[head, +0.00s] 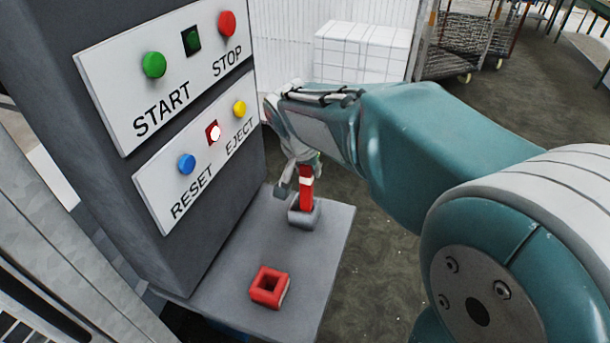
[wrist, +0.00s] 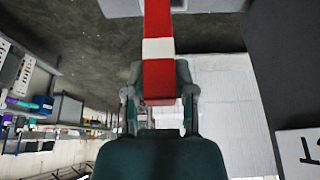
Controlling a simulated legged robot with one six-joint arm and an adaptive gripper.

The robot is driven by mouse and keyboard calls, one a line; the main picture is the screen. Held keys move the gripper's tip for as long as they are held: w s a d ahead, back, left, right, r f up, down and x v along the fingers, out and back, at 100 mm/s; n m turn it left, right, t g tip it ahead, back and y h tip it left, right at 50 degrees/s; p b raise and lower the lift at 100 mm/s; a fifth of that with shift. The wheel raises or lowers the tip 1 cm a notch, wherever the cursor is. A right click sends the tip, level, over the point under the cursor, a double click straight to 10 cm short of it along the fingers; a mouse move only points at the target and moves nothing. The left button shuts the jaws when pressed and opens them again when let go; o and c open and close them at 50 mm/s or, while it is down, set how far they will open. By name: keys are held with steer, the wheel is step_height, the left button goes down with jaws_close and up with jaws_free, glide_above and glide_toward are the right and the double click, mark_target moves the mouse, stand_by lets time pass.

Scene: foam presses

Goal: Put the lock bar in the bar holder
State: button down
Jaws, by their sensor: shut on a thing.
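The lock bar (head: 307,192) is red with a white band. It also shows in the wrist view (wrist: 158,75), between the two fingers of my gripper (wrist: 160,97). My gripper (head: 298,178) is shut on the bar's upper part. The bar stands about upright, and its lower end is at the grey square socket (head: 303,217); how deep it sits inside is hidden. A red square open-topped socket (head: 268,288) stands empty nearer on the same shelf. The frames do not show which socket is named the bar holder.
Both sockets stand on a grey shelf (head: 225,292) beside the dark press housing (head: 100,60). Its panels carry START, STOP, RESET and EJECT buttons; a small lamp (head: 213,132) glows by RESET and EJECT. White blocks (head: 360,50) and a wire cart (head: 462,45) stand behind.

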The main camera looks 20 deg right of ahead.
mark_target(305, 181)
steer(key=shift+w+f, duration=0.25)
steer(key=shift+w, duration=0.05)
steer(key=f, duration=0.3)
steer(key=shift+w+a+f, duration=0.15)
steer(key=shift+w+a, duration=0.05)
steer(key=shift+w, duration=0.15)
steer(key=shift+d+f, duration=0.15)
steer(key=shift+f, duration=0.15)
steer(key=shift+f, duration=0.15)
steer(key=shift+c, duration=2.2)
jaws_free()
